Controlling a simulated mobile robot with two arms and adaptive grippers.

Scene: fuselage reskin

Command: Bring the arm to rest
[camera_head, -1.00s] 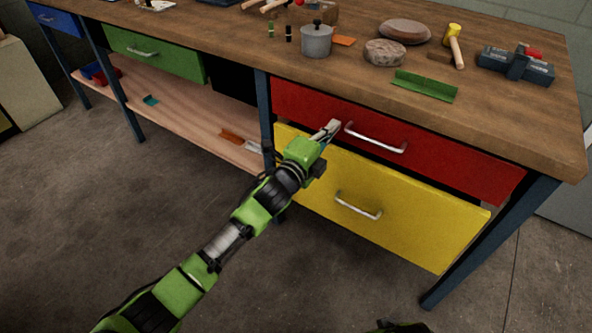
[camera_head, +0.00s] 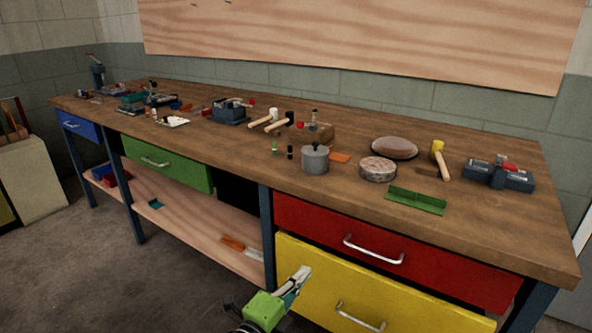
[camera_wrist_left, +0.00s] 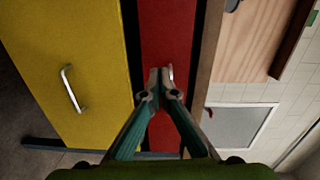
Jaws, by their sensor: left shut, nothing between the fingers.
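My left gripper (camera_head: 300,278) is at the bottom of the head view, in front of the yellow drawer (camera_head: 400,305). In the left wrist view its fingertips (camera_wrist_left: 160,75) are together with nothing between them. Beyond them are the red drawer (camera_wrist_left: 160,30) and its handle (camera_wrist_left: 171,74); I cannot tell whether the fingers touch it, but in the head view they show apart from that handle (camera_head: 374,251). Only the end of my left arm is in the head view. My right gripper is out of view.
The wooden workbench (camera_head: 480,240) carries a grey pot (camera_head: 315,160), a round stone-like block (camera_head: 377,169), a green angle piece (camera_head: 416,200), a yellow mallet (camera_head: 440,158) and a vise (camera_head: 500,174). A lower shelf (camera_head: 190,222) is at left. The floor in front is clear.

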